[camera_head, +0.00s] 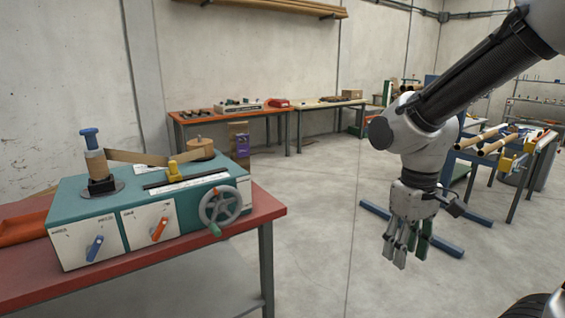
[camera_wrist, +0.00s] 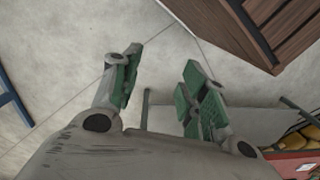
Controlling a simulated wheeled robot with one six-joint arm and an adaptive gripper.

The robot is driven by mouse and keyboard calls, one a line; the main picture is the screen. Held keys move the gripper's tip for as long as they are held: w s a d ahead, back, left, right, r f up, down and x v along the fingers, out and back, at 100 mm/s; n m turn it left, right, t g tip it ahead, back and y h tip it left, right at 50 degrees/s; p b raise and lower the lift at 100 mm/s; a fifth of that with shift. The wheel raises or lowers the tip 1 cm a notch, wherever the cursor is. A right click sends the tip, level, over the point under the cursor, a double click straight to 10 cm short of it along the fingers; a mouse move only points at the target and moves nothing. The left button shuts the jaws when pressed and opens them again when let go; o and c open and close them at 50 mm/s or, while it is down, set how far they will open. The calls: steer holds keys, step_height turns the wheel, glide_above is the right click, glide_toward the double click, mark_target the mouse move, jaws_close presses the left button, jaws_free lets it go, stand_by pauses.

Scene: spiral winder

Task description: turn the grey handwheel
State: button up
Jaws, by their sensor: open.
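The grey handwheel (camera_head: 220,205) is on the front right of the teal and white winder (camera_head: 125,215), with a green grip (camera_head: 215,230) at its lower rim. The winder stands on a red-topped table (camera_head: 150,258) at the left. My gripper (camera_head: 405,256) hangs pointing down over open floor, well to the right of the handwheel and apart from it. In the wrist view my gripper (camera_wrist: 158,95) has its green-padded fingers spread, with nothing between them. The handwheel is not recognisable in the wrist view.
The winder also carries a blue knob (camera_head: 94,248), an orange knob (camera_head: 160,229) and a blue-topped post (camera_head: 91,140). Workbenches (camera_head: 240,112) line the back wall. A blue rack with rolls (camera_head: 500,150) stands at the right. Bare floor (camera_head: 320,230) lies between table and gripper.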

steer(key=s+d+r+m+t, duration=0.1)
steer(key=s+d+r, duration=0.1)
steer(key=d+r, duration=0.1)
steer(key=s+d+r+m+t, duration=0.2)
steer(key=d+r, duration=0.2)
steer(key=s+d+r+m+t, duration=0.1)
steer(key=d+r+t, duration=0.1)
steer(key=d+r, duration=0.1)
steer(key=shift+s+d+r, duration=0.35)
steer(key=shift+s+d, duration=0.05)
steer(key=shift+d, duration=0.3)
steer(key=n+t+y, duration=0.9)
steer(key=t+y, duration=0.1)
steer(key=t, duration=0.1)
glide_toward(219, 235)
steer(key=x, duration=0.4)
steer(key=shift+w+a+r, duration=0.15)
steer(key=shift+w+a, duration=0.05)
steer(key=x, duration=0.7)
steer(key=shift+w+a, duration=0.2)
steer(key=shift+w, duration=0.05)
